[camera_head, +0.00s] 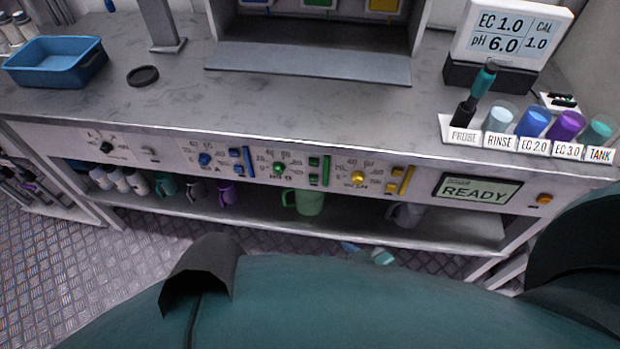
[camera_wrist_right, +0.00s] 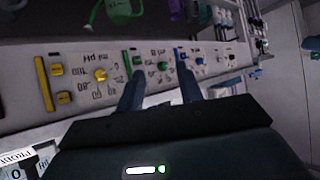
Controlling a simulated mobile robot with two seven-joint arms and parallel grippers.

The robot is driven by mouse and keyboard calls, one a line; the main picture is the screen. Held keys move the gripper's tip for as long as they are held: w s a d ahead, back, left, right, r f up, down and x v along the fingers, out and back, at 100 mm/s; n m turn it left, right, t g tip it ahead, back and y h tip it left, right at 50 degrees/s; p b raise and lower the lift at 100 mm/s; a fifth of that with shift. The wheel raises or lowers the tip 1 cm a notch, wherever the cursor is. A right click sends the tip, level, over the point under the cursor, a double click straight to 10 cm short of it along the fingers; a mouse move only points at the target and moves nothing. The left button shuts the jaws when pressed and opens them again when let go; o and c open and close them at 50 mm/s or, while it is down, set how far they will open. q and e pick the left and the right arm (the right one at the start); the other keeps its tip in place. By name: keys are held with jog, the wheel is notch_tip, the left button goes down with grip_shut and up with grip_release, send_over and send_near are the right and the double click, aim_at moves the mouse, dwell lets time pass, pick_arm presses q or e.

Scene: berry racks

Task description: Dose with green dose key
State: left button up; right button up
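The green dosing section sits mid-panel on the bench front. It has a green knob (camera_head: 280,169), two small green keys (camera_head: 314,162) and a green vertical bar (camera_head: 326,171). In the right wrist view the green knob (camera_wrist_right: 163,66) and a green key (camera_wrist_right: 137,61) show just beyond my fingers. My right gripper (camera_wrist_right: 160,92) is open and empty, with its two dark blue fingers apart and pointing at the panel. Only small light-blue tips of what looks like my right gripper (camera_head: 367,252) show in the head view. My left gripper is not in view. The panel display (camera_head: 476,190) reads READY.
Blue keys (camera_head: 236,154) lie left of the green section and yellow keys (camera_head: 397,173) right of it. A green jug (camera_head: 309,201) and several bottles stand on the shelf below. Labelled cups and a meter (camera_head: 510,35) stand at the right. A blue tub (camera_head: 55,63) is at the left.

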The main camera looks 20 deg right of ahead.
jog(key=shift+s+f, duration=0.1)
jog(key=shift+s, duration=0.15)
jog(key=shift+c, duration=0.2)
